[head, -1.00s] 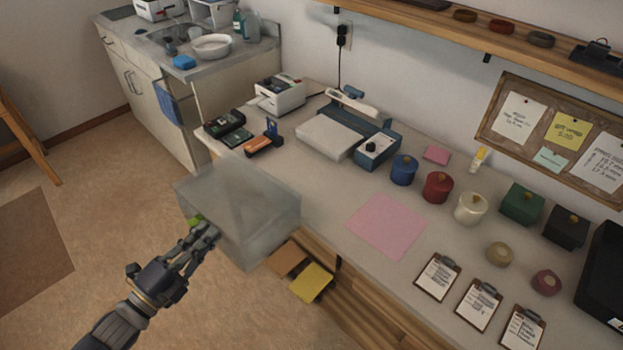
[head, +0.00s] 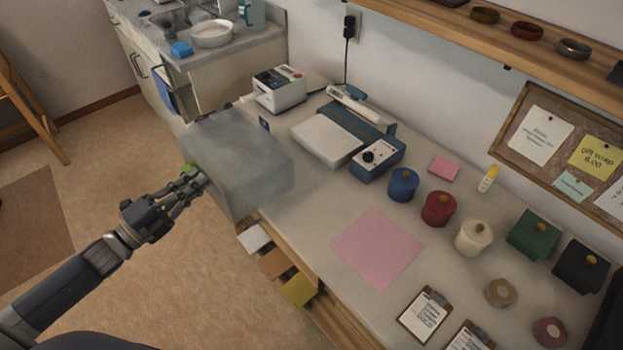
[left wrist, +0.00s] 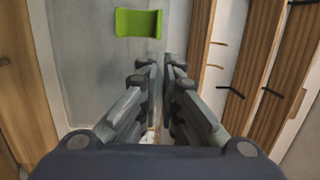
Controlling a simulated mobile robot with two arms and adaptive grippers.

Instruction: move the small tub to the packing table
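The small tub (head: 236,165) is a cloudy, see-through grey box with a green tab, over the left end of the packing table (head: 325,205) in the head view. I cannot tell how high it is above the top. My left gripper (head: 190,178) is at the tub's near left side, by the green tab. In the left wrist view the fingers (left wrist: 161,78) are close together on the tub's thin wall, below the green tab (left wrist: 138,22). The tub's grey side (left wrist: 85,60) fills the left of that view. My right gripper is not in view.
A label printer (head: 279,90) and a blue sealer (head: 352,135) stand behind the tub. A pink sheet (head: 377,248) lies on clear table to the right, with several lidded pots (head: 438,208) beyond. Coloured cards (head: 274,264) stick out at the front edge.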

